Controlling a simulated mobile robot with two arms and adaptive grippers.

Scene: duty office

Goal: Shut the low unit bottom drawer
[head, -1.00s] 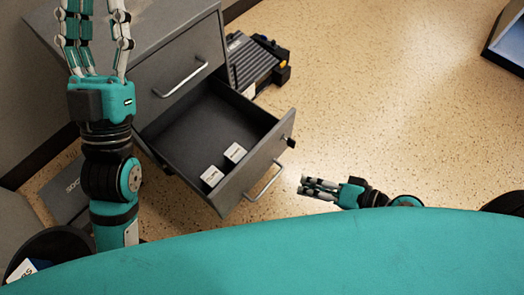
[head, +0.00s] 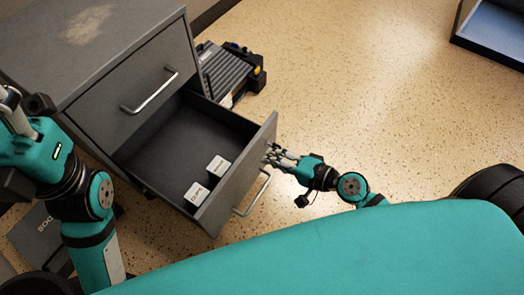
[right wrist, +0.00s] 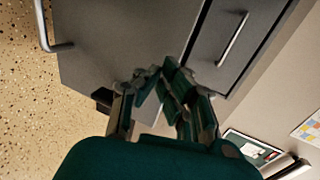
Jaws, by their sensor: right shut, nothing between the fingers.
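The low unit (head: 110,60) is a grey metal cabinet at the upper left of the head view. Its bottom drawer (head: 160,150) is pulled well out, with two small white boxes (head: 206,180) inside. The drawer front also shows in the right wrist view (right wrist: 120,40). My right gripper (head: 270,152) is shut and empty, its fingertips at the outer face of the drawer front, near its far end; whether they touch cannot be told. It shows in the right wrist view (right wrist: 155,75). My left gripper (head: 12,105) is partly cut off at the left edge.
The upper drawer is shut, with a bar handle (head: 150,90). A dark ribbed case (head: 228,75) lies on the floor beyond the open drawer. A dark-edged blue tray-like thing (head: 490,35) is at the top right. Speckled floor to the right is clear.

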